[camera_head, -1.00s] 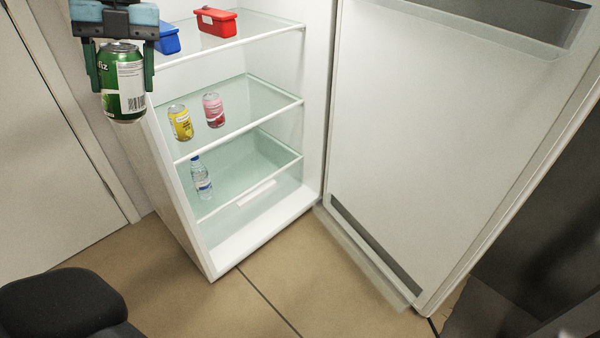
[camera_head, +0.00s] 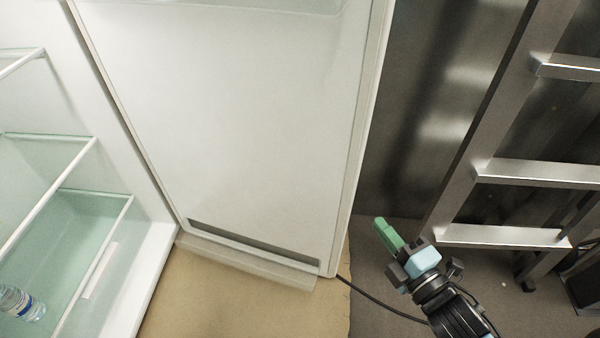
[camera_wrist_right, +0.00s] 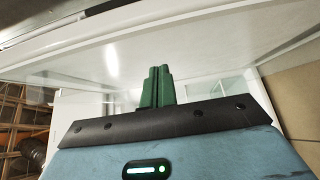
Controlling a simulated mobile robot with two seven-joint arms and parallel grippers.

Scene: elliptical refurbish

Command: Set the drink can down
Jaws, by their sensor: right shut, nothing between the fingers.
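The green drink can is not in any view now, and my left gripper is out of view too. My right gripper (camera_head: 382,225) is at the lower right of the head view, in front of the dark wall and to the right of the open fridge door (camera_head: 230,120). Its green fingers are together and empty. They also show shut in the right wrist view (camera_wrist_right: 158,74), pointing toward a white panel. The open fridge (camera_head: 150,255) is at the left of the head view, with only part of its shelves showing. The fridge's upper part is cut off.
A water bottle (camera_head: 20,303) lies or stands in the fridge's lower compartment at the left edge. A metal ladder (camera_head: 530,172) stands at the right. A black cable (camera_head: 375,299) runs along the floor by the door. Bare tan floor (camera_head: 225,300) lies below the door.

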